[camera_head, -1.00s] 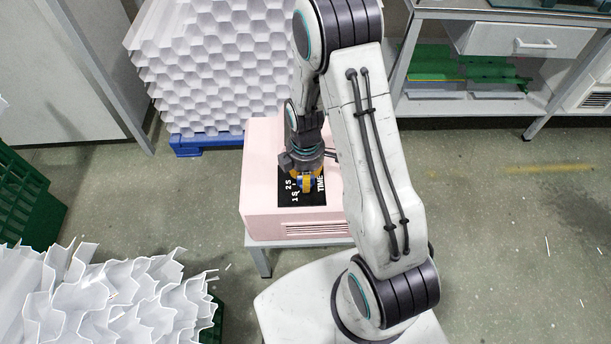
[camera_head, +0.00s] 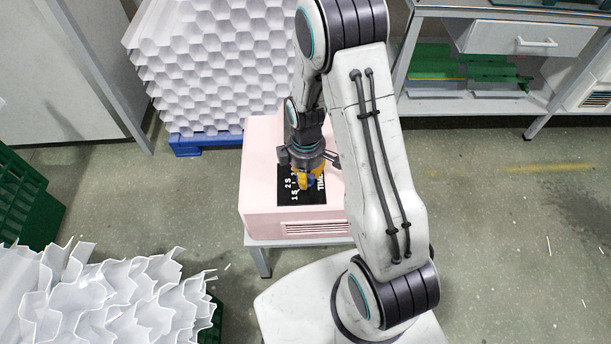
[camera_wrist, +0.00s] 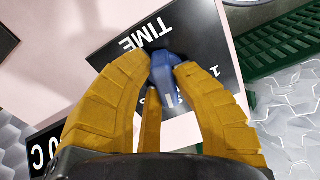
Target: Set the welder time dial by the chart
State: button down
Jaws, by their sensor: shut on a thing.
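The welder is a pink box (camera_head: 262,165) on a low stand, left of my arm's lower link. Its top bears a black panel (camera_head: 287,199) with white marks "1S", "2S" and "TIME"; the panel also shows in the wrist view (camera_wrist: 112,50). The blue time dial (camera_wrist: 168,78) sits on this panel between my yellow fingers. My gripper (camera_head: 309,177) points down over the panel and is shut on the dial. The fingers and wrist hide part of the scale, so the dial's exact setting is not readable. No chart is clearly readable.
A stack of white corrugated sheet (camera_head: 215,65) on a blue pallet (camera_head: 195,144) stands behind the welder. More white sheet (camera_head: 110,290) lies front left, near a green crate (camera_head: 25,195). A bench (camera_head: 500,105) is back right. The floor on the right is mostly clear.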

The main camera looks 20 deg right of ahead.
jog(key=m+b, duration=0.1)
jog(key=m, duration=0.2)
jog(key=shift+d+f, duration=0.1)
jog(key=shift+f, duration=0.05)
jog(key=shift+s+m+b, duration=0.15)
jog(key=shift+m+b, duration=0.35)
jog(key=shift+m, duration=1.4)
jog(key=c, duration=1)
grip_release()
jog(key=shift+r, duration=0.2)
notch_tip(320, 180, up, 12)
jog(key=shift+f, duration=0.1)
